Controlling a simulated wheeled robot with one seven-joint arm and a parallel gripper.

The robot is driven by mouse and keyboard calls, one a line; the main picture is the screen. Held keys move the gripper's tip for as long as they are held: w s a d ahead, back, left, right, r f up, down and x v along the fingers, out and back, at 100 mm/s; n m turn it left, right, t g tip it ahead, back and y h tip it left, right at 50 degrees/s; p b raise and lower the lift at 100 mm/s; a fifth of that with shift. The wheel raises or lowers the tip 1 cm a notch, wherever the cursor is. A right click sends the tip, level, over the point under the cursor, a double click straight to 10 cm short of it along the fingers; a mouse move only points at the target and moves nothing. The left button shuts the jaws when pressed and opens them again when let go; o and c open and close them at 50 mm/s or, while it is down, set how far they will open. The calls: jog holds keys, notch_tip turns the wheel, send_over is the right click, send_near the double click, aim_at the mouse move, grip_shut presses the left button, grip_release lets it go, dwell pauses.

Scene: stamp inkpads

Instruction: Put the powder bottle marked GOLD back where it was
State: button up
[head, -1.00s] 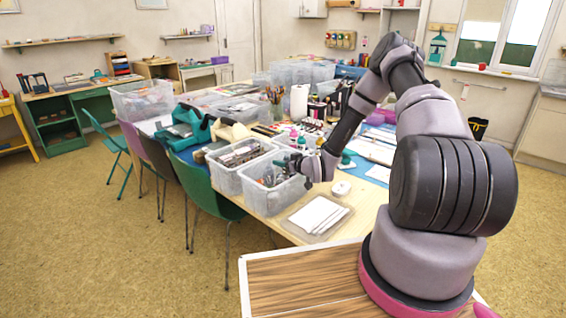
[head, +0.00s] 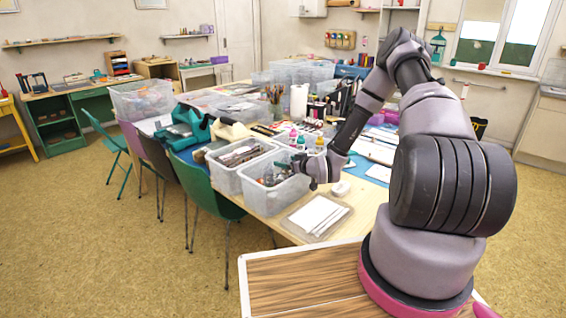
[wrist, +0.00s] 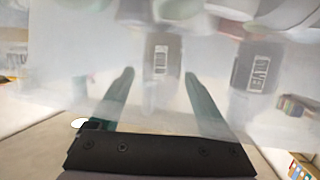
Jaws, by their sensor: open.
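My gripper (wrist: 159,76) is open in the wrist view, its two teal fingers apart. Between and beyond the fingertips, a bottle with a small label (wrist: 161,60) shows hazily through cloudy clear plastic; I cannot read the label surely. To its right is a dark bottle with a label (wrist: 258,74) that seems to read SILVER. No label reads clearly as GOLD. In the head view my gripper (head: 291,166) is at the near clear bin (head: 262,205), over its right side. I cannot tell whether the fingers touch anything.
A second clear bin (head: 228,184) stands behind the near one. Pink, teal and yellow-capped bottles (head: 319,143) stand beyond my wrist. A clear tray with white sheets (head: 316,216) lies in front. A white round item (head: 341,188) is beside my wrist.

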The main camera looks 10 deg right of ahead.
jog(key=v, duration=0.9)
jog(key=s+d+r+m+g+h, duration=0.2)
jog(key=s+d+r+h, duration=0.1)
jog(key=r, duration=1)
jog(key=s+d+r+m+g+h, duration=0.1)
jog(key=s+d+r+g+h, duration=0.15)
jog(key=r, duration=0.95)
jog(key=s+a+r+m, duration=0.1)
jog(key=s+r+m, duration=0.1)
jog(key=s+r, duration=0.3)
jog(key=s+a+r+m+g+y, duration=0.1)
jog(key=s+r, duration=0.4)
jog(key=s, duration=0.6)
jog(key=s+a+r+m+g, duration=0.1)
jog(key=s+a+r+m, duration=0.2)
jog(key=s+r, duration=0.2)
jog(key=s, duration=0.3)
jog(key=shift+s+r+y, duration=0.3)
jog(key=shift+y, duration=0.05)
